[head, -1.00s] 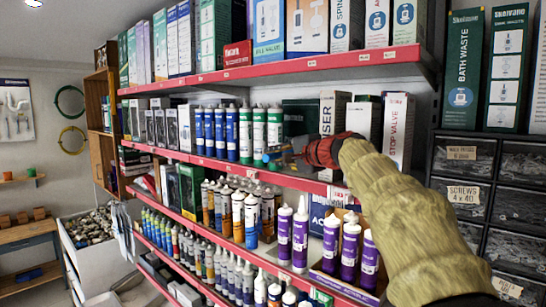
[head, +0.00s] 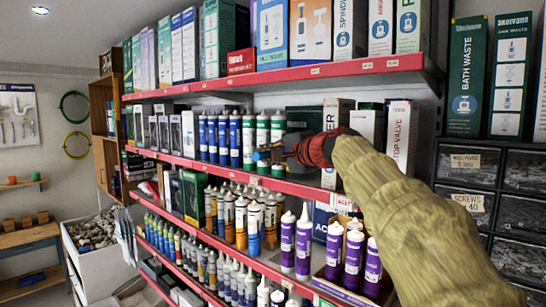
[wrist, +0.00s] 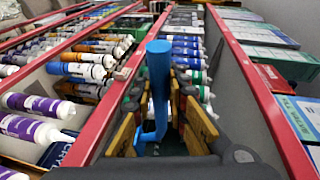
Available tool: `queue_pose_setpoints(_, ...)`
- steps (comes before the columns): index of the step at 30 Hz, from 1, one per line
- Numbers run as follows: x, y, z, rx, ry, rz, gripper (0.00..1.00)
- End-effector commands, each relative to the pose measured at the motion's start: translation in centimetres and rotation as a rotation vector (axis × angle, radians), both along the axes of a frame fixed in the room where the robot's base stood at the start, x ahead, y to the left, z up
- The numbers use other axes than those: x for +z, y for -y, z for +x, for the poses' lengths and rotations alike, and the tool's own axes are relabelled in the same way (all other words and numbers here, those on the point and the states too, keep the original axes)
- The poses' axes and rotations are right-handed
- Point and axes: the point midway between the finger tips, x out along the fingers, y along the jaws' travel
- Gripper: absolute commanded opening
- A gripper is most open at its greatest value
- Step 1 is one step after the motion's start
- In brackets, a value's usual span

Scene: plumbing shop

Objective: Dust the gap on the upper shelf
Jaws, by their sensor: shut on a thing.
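My gripper (head: 284,154) is shut on a blue tool (wrist: 158,85), a smooth rod with a bent lower part; I cannot tell whether it has bristles. Its blue end also shows in the head view (head: 262,157), at the red front edge of the tube shelf (head: 225,170). It is in front of the green-and-white tubes (head: 262,130). Right of these tubes is a gap in the front row, with a dark green box (head: 304,119) set back in it. My gripper partly hides the gap. The top shelf (head: 330,68) holds tall boxes above.
White boxes (head: 401,135) stand right of the gap, close to my arm. Blue tubes (head: 222,138) stand left of it. Lower shelves hold sealant tubes (head: 241,215) and purple tubes (head: 303,243). Dark drawers (head: 470,160) stand at the right.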

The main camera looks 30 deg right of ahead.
Motion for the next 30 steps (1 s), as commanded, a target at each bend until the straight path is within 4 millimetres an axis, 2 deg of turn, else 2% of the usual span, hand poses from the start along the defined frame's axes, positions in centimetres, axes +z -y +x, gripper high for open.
queue_pose_setpoints(30, 0.1, -7.0, -2.6, 0.001, 0.001, -0.002, 0.0)
